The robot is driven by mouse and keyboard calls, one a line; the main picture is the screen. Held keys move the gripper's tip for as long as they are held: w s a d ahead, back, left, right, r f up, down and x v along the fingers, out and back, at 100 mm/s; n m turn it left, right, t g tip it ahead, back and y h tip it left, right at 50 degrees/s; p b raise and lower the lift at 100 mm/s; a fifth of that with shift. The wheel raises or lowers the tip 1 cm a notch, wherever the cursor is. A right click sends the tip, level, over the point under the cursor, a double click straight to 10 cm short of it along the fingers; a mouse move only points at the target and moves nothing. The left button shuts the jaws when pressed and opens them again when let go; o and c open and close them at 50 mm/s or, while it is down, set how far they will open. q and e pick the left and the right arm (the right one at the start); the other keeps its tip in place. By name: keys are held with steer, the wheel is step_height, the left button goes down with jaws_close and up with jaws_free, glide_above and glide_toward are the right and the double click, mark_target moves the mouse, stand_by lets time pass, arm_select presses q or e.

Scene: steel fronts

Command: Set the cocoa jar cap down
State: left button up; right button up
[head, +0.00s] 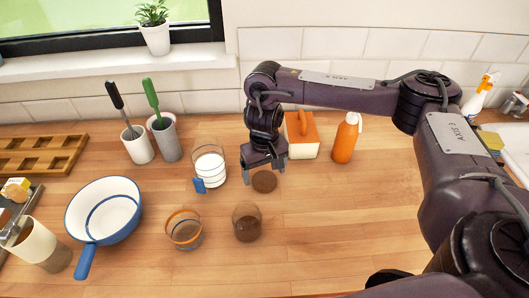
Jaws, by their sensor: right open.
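The cocoa jar cap, a flat dark brown disc (264,182), lies on the wooden counter. My right gripper (266,171) is open just above and behind it, its fingers pointing down. Whether a fingertip touches the cap I cannot tell. The cocoa jar (247,223), a clear glass with dark brown powder, stands uncovered in front of the cap, a little to the left. My left gripper is not in view.
A glass with white contents and a blue tag (209,167) stands close left of my gripper. An orange-rimmed glass (184,230), a white-and-blue pan (104,208), an orange-and-white box (302,136) and an orange bottle (345,140) stand around.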

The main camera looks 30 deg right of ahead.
mark_target(264, 179)
step_height(264, 179, up, 10)
steer(key=p, duration=0.2)
stand_by(0.6)
